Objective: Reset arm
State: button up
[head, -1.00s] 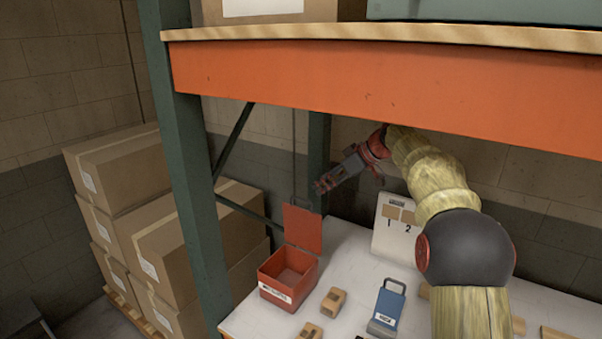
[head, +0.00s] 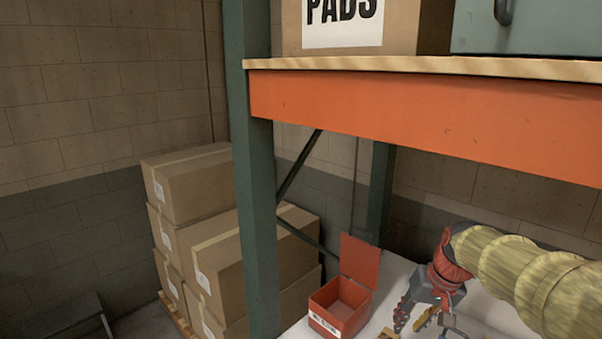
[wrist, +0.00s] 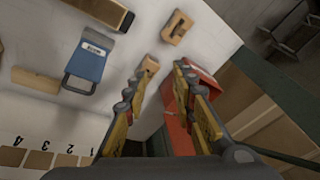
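My arm reaches in from the right in the head view, under the orange shelf beam. My gripper (head: 414,322) hangs low over the white shelf surface, to the right of the red box. In the wrist view my gripper (wrist: 165,72) has its two fingers apart with nothing held between them. The red box (head: 335,318) stands with its lid raised; it also shows partly behind the right finger in the wrist view (wrist: 198,75).
A blue handled case (wrist: 88,62) and several tan blocks (wrist: 178,27) lie on the shelf surface. A numbered white board (wrist: 55,138) is at the lower left. A green post (head: 250,180) and orange beam (head: 420,130) bound the rack. Cartons (head: 200,185) stand outside, left.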

jog(key=s+a+n+t, duration=0.1)
jog(key=s+a, duration=0.1)
jog(key=s, duration=0.9)
jog(key=s+a+t+h+b, duration=0.1)
jog(key=s+a, duration=0.2)
jog(key=s, duration=0.9)
jog(key=shift+a+n+t+h, duration=0.3)
jog(key=shift+a+n, duration=0.05)
jog(key=shift+n, duration=0.05)
jog(key=shift+w, duration=0.1)
jog(key=shift+d, duration=0.1)
